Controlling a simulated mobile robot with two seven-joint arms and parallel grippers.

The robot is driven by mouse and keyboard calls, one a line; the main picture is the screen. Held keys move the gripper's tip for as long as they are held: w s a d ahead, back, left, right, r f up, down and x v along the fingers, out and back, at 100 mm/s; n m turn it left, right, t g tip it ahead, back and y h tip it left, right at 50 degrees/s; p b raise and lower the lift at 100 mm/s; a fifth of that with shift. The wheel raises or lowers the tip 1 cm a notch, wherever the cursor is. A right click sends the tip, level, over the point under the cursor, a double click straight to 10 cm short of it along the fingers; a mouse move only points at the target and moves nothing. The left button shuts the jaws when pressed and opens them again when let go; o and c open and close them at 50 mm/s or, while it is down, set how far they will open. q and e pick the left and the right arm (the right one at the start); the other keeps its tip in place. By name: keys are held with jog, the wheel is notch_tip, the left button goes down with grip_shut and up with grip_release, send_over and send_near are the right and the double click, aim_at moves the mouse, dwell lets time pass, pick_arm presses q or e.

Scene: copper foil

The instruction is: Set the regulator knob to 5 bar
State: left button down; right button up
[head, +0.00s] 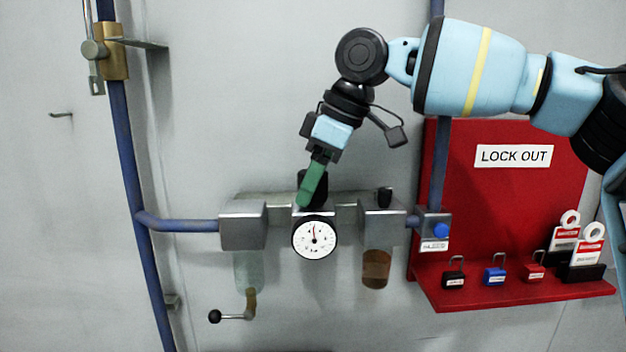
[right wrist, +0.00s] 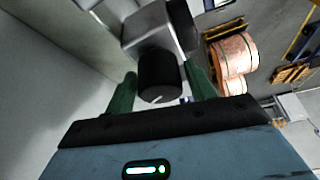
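The regulator knob (right wrist: 160,78) is a black cylinder with a white mark on its face. In the head view the knob (head: 313,185) shows partly behind a green finger, above the round white gauge (head: 314,237). The gauge needle points nearly straight up; its numbers are too small to read. My right gripper (head: 312,184) points down at the knob. In the right wrist view my right gripper (right wrist: 160,72) has one green finger on each side of the knob, very close to it. I cannot tell whether they touch. My left gripper is not in view.
A metal valve block (head: 242,228) stands left of the gauge, with a crank handle (head: 232,316) below. A small black knob (head: 384,194) is to the right. A red lockout board (head: 510,215) with padlocks and tags is further right. Blue pipes (head: 126,150) run along the wall.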

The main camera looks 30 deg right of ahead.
jog(key=c, duration=0.7)
jog(key=shift+m, duration=0.4)
jog(key=shift+r+m+t+h, duration=0.1)
jog(key=shift+m+t+h, duration=0.3)
jog(key=shift+m, duration=0.5)
jog(key=shift+m+h, duration=0.6)
jog(key=shift+m, duration=1.1)
jog(key=o, duration=1)
